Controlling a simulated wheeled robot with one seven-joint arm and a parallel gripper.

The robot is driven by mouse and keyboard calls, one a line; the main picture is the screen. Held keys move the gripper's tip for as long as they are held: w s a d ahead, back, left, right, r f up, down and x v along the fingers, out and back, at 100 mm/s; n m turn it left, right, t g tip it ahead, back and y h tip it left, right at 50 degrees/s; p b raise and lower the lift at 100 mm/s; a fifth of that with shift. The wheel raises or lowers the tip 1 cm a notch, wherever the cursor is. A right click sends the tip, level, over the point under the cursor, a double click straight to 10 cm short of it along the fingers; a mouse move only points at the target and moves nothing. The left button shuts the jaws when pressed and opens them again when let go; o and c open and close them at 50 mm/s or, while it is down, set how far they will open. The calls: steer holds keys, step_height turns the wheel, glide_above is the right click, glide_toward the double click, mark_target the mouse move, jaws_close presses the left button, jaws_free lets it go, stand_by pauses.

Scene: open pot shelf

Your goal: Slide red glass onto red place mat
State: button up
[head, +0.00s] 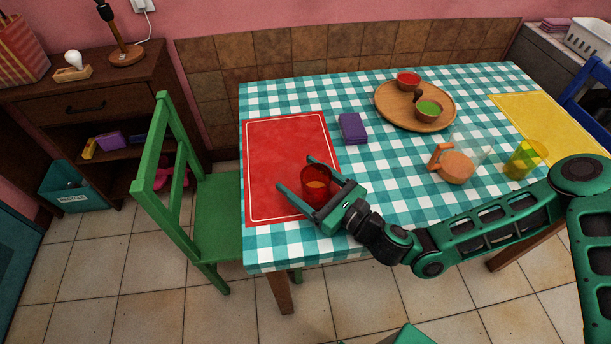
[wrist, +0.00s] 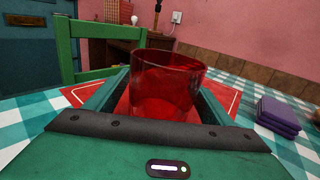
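The red glass (head: 316,182) stands upright with its base over the lower right part of the red place mat (head: 285,145), which has a thin pale border. My gripper (head: 294,171) is low at the table, its fingers spread on either side of the glass and pointing left over the mat. In the wrist view the red glass (wrist: 168,85) fills most of the space between the fingers. Its base is hidden there by my gripper's body. I cannot tell whether a finger touches the glass. Part of the red mat (wrist: 75,95) shows beyond the fingers.
Purple folded napkins (head: 353,128) lie just right of the mat. A wooden tray (head: 385,100) with two bowls, a pitcher with an orange handle (head: 436,160), a yellow glass (head: 522,160) and a yellow mat (head: 545,115) are farther right. A green chair (head: 215,205) stands at the left edge.

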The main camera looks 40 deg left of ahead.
mark_target(327, 196)
steer(key=d, duration=1.1)
steer(key=shift+s, duration=0.2)
